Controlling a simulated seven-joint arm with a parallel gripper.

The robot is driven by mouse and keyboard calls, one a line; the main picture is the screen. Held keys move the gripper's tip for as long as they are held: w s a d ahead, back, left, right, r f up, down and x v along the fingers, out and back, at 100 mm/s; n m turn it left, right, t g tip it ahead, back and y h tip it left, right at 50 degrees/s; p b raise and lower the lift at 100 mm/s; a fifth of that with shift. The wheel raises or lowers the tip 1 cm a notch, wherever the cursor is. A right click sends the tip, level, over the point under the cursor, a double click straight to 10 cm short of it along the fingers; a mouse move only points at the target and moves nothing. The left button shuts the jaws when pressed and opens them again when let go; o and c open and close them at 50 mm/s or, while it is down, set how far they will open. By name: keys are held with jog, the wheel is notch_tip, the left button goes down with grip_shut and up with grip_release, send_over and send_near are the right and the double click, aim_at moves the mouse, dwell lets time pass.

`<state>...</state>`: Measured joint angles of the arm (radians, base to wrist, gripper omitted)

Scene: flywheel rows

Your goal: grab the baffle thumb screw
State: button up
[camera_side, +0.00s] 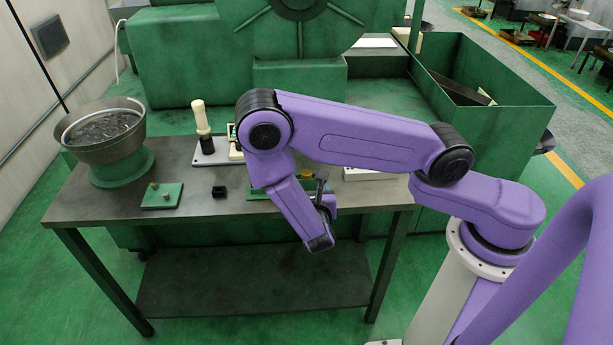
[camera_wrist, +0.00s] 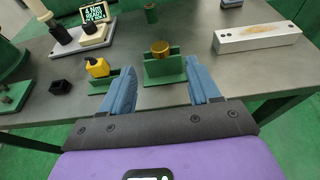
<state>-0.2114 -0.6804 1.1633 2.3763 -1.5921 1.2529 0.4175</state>
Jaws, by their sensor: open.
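A round brass knob (camera_wrist: 160,48), which looks like the baffle thumb screw, sits on an upright green bracket (camera_wrist: 163,70) in the wrist view. My gripper (camera_wrist: 159,67) is open, with one blue-grey finger on each side of the bracket in the picture. The knob shows beyond and between the fingertips, with nothing held. In the side view a small brass-coloured spot (camera_side: 307,175) shows on the bench beside my wrist. My arm hides much of the green bracket there.
A yellow part (camera_wrist: 97,68) on a green base stands left of the bracket. A black block (camera_wrist: 60,87) lies farther left. A pale bar (camera_wrist: 257,36) lies at right. A bowl feeder (camera_side: 103,128) stands at the bench's left end. Bare bench (camera_side: 240,207) shows near the front edge.

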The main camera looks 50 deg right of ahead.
aim_at(306, 171)
jog(key=shift+x, duration=3.75)
jog(key=shift+f, duration=0.1)
grip_shut()
jog(key=shift+a, duration=0.1)
